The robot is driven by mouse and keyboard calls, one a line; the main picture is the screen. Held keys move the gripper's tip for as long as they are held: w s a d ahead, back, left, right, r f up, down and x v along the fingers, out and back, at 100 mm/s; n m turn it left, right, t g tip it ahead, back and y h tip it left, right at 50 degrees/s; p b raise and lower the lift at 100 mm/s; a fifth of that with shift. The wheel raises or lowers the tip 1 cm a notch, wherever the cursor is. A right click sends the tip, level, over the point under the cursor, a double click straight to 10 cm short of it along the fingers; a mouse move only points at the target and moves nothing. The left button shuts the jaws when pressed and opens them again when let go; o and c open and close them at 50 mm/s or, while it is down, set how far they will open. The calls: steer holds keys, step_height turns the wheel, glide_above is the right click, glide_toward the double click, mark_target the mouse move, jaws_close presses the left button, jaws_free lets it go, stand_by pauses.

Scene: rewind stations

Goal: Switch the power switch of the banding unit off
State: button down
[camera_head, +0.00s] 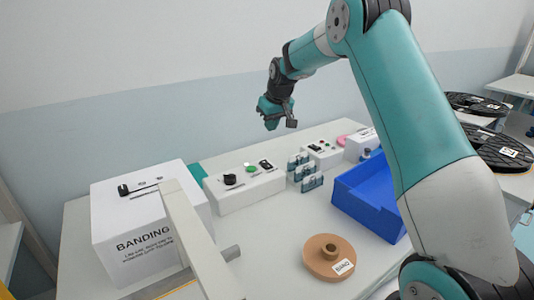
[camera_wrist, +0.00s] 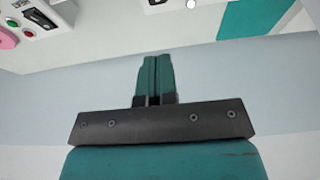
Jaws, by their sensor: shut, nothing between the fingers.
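The banding unit is a white box (camera_head: 140,240) marked BANDING at the left of the table, with a black knob and a slot on its top. Beside it stands a low white control box (camera_head: 243,190) with a black knob (camera_head: 230,179), a green button (camera_head: 251,169) and a small dark switch (camera_head: 265,164). I cannot tell the switch's position. My gripper (camera_head: 271,121) hangs in the air above and behind the control box, touching nothing. In the wrist view its teal fingers (camera_wrist: 155,78) are closed together and empty; part of a control box shows at the top edge.
A second control box (camera_head: 322,155) with red and green buttons stands farther right, with small upright pieces (camera_head: 305,172) before it. A blue bin (camera_head: 368,205) and a tan roll (camera_head: 328,256) are in front. A beige bar (camera_head: 192,240) crosses before the banding unit.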

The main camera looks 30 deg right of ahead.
mark_target(263, 162)
steer(key=p+x, duration=0.1)
steer(key=x, duration=0.3)
steer(key=p+x, duration=0.1)
steer(key=x, duration=0.3)
steer(key=p+x, duration=0.1)
steer(key=x, duration=0.4)
steer(key=shift+s+f+p, duration=0.2)
steer(key=shift+s+p, duration=0.05)
steer(key=shift+p, duration=0.05)
steer(key=shift+f, duration=0.3)
steer(key=shift+f, duration=0.15)
